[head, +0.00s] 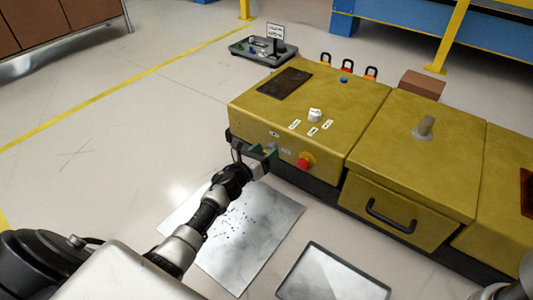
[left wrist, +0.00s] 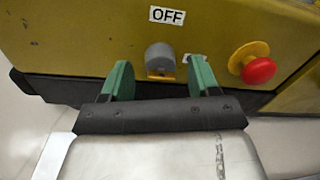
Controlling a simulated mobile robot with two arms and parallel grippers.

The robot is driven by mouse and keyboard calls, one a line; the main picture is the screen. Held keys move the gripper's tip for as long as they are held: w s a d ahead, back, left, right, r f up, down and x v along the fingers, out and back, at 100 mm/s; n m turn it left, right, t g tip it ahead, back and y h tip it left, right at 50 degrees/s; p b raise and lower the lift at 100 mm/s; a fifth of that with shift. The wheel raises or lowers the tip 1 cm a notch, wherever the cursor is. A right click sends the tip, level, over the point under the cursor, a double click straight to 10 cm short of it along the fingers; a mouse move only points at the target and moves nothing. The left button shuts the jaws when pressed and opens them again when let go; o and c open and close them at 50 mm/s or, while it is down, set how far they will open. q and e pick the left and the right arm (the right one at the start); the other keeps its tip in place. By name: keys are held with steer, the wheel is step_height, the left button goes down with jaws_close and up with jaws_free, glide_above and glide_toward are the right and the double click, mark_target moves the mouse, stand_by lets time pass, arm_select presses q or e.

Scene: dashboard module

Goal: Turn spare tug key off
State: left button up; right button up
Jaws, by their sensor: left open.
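The key switch (left wrist: 160,57) is a grey rounded knob with an orange-yellow lower part on the front face of the yellow dashboard module. A white OFF label (left wrist: 167,15) sits just above it. My left gripper (left wrist: 158,82) is open, with its green fingers on either side of the key and a little short of it in the picture; I cannot tell whether they touch it. In the head view my left gripper (head: 262,154) is at the module's front face and largely covers the key. My right gripper is out of view.
A red emergency button (left wrist: 259,71) on a yellow base is right of the key and also shows in the head view (head: 305,162). A white knob (head: 315,115) stands on top. A drawer handle (head: 390,216) sticks out at right. Metal plates lie on the floor in front.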

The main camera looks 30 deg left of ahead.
arm_select(q)
steer(key=shift+w+d, duration=0.1)
steer(key=shift+w, duration=0.45)
steer(key=c, duration=0.9)
